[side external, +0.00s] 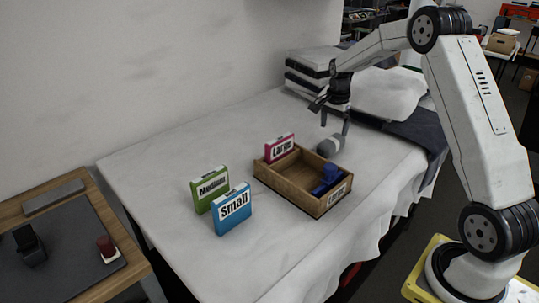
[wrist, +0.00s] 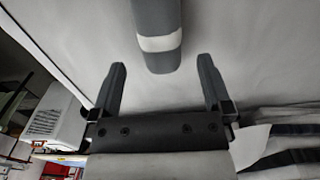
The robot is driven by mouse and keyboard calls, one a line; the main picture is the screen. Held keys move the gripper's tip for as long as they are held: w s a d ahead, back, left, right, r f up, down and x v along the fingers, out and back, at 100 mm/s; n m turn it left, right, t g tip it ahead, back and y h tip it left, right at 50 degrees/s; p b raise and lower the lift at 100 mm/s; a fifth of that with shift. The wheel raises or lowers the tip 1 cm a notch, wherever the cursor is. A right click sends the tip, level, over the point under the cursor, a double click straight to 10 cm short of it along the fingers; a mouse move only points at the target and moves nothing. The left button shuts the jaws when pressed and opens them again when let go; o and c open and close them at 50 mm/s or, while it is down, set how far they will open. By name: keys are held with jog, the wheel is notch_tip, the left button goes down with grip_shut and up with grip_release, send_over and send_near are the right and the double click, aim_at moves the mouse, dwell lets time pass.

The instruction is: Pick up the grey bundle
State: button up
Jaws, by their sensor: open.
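The grey bundle (side external: 331,146) is a rolled grey cylinder lying on the white-covered table, just behind the wooden box. In the wrist view the grey bundle (wrist: 157,30) shows a white band around it, and its rounded near end lies between and beyond the fingertips. My gripper (side external: 335,118) is above the bundle in the side view, with its fingers pointing down. Whether a finger touches the bundle cannot be told.
A wooden box (side external: 286,187) holding a dark blue item (side external: 327,178) stands close in front of the bundle. Pink (side external: 280,148), green (side external: 209,188) and blue (side external: 232,209) cartons stand nearby. Folded bedding (side external: 392,93) lies behind. The table's left part is clear.

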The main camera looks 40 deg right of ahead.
aim_at(332, 139)
jog(key=shift+a+f, duration=0.1)
jog(key=shift+f, duration=2.7)
jog(key=c, duration=1.2)
jog(key=shift+r, duration=0.15)
